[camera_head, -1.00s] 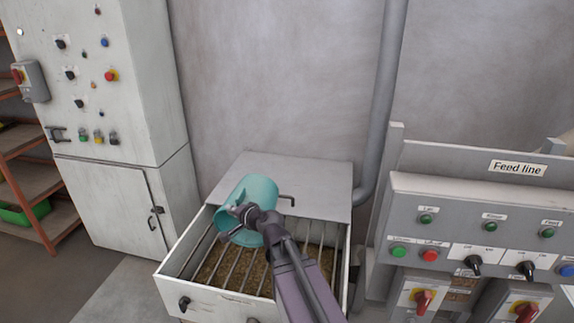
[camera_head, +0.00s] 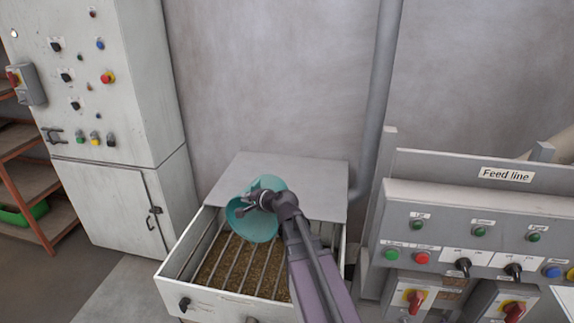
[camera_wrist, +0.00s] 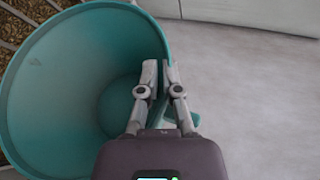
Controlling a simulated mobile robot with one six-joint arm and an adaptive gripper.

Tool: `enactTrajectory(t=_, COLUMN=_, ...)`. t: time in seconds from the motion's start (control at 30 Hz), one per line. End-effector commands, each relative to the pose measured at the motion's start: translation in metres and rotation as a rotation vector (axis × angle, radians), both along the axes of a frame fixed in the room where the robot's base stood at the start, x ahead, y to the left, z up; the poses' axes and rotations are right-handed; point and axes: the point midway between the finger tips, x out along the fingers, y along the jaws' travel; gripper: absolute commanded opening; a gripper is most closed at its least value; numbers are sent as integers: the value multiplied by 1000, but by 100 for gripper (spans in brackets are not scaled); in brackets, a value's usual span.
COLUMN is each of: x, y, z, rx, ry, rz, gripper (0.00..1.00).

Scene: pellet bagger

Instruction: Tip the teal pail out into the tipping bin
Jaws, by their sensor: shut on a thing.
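The teal pail (camera_head: 262,228) is tilted over the open front of the tipping bin (camera_head: 215,301), above its bars. My gripper (camera_head: 246,204) is shut on the pail's side. In the wrist view, my gripper's fingers (camera_wrist: 160,72) close on a teal part at the rim of the pail (camera_wrist: 62,85). The wrist view looks into the pail, whose smooth inside shows no contents. Brown pellets (camera_head: 233,262) lie under the bin's bars. My arm hides the right part of the bin.
A grey cabinet (camera_head: 105,205) with buttons stands left of the bin. A Feed line panel (camera_head: 470,215) with switches stands to the right. A grey pipe (camera_head: 378,100) runs down the wall behind. Shelves (camera_head: 35,180) with a green box are at far left.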

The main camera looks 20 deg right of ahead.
Motion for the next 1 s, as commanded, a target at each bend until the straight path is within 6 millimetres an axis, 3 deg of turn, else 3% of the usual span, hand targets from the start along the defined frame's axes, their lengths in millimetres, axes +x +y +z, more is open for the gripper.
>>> enactTrajectory(t=0.03, x=9, y=-18, z=13, rx=29, ry=32, rz=-19, gripper=0)
enactTrajectory(t=0.3, x=25, y=-97, z=38, rx=213, ry=222, rz=-111, gripper=0)
enactTrajectory(t=0.5, x=26, y=-141, z=49, rx=312, ry=327, rz=-168, gripper=0)
enactTrajectory(t=0.7, x=25, y=-159, z=51, rx=358, ry=374, rz=-194, gripper=0)
enactTrajectory(t=1.0, x=24, y=-160, z=50, rx=363, ry=379, rz=-195, gripper=0)
